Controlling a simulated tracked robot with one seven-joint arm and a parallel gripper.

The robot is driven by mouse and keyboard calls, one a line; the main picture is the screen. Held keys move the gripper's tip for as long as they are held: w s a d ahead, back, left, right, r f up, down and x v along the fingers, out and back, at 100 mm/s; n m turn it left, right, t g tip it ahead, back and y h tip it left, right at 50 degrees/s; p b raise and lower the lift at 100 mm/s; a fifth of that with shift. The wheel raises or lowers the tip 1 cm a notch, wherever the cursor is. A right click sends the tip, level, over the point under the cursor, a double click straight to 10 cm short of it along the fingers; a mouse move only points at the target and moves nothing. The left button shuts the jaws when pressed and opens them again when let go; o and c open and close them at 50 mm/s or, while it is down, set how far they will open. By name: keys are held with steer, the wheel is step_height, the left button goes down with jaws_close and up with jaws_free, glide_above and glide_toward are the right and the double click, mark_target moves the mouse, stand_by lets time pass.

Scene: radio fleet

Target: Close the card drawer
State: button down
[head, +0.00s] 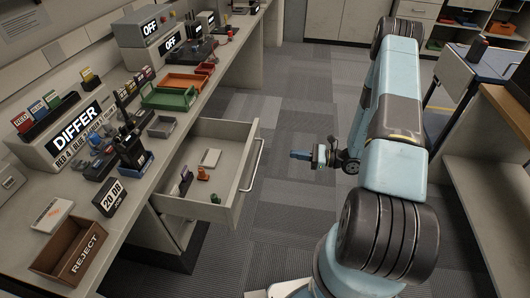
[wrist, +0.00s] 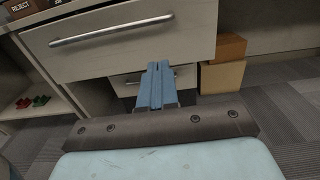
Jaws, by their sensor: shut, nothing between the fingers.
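The card drawer (head: 235,203) stands pulled out from under the counter in the head view. It holds a pale card or block, dark cards and small orange and green pieces. Its bar handle (head: 254,164) runs along its front. In the wrist view the drawer front (wrist: 195,33) and handle (wrist: 112,29) fill the upper part. My gripper (head: 297,155) is to the right of the drawer front in the head view, apart from it, with blue fingers. In the wrist view the fingers (wrist: 157,72) are shut and empty, pointing toward the drawer front.
The counter (head: 215,75) above holds a green tray (head: 168,97), an orange tray (head: 185,82), a REJECT box (head: 70,250) and radios. A lower drawer (wrist: 125,84) and brown boxes (wrist: 222,76) show in the wrist view. Carpet floor (head: 285,215) lies clear between drawer and arm.

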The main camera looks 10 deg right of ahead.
mark_target(254, 149)
steer(key=x, duration=1.4)
steer(key=shift+w+f, duration=0.1)
